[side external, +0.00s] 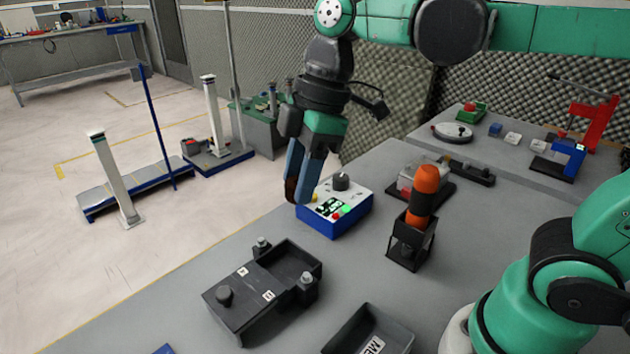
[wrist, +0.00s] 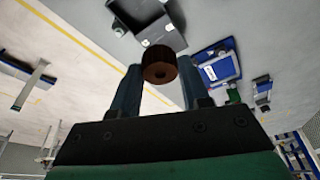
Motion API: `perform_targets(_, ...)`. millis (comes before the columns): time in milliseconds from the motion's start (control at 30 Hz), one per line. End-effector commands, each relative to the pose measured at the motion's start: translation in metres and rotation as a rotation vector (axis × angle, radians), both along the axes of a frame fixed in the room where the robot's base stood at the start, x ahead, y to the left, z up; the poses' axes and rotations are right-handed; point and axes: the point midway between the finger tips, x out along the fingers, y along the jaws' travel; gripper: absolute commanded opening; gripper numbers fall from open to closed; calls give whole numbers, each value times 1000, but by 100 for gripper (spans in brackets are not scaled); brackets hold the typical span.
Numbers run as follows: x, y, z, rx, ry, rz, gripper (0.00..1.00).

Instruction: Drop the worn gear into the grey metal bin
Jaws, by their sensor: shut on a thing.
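My gripper (side external: 298,190) hangs at the far edge of the bench, left of the blue-and-white control box. Its blue fingers are shut on the worn gear, a dark brown toothed cylinder with a hole in its face. The worn gear (wrist: 159,68) shows clearly between the fingertips of my gripper (wrist: 160,80) in the wrist view. In the side view the worn gear (side external: 291,189) is mostly hidden by the fingers. A grey open bin (side external: 388,323) with a partly visible label starting "ME" stands at the bottom edge, well nearer the camera than my gripper.
The control box (side external: 335,208) stands close to my gripper. A dark fixture tray (side external: 262,290) with knobs lies between my gripper and the bin. An orange-topped tool in a black stand (side external: 410,243) is to the right. Bare bench lies between these things.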

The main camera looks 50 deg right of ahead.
Motion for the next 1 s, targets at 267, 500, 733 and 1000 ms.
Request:
perform_targets(267, -79, 5, -53, 2, 3, 724, 0)
perform_targets(500, -123, 2, -82, 1, 2, 1143, 0)
perform_targets(733, -129, 1, -96, 1, 2, 1220, 0)
perform_targets(1000, -128, 1, -123, 0, 1, 1216, 0)
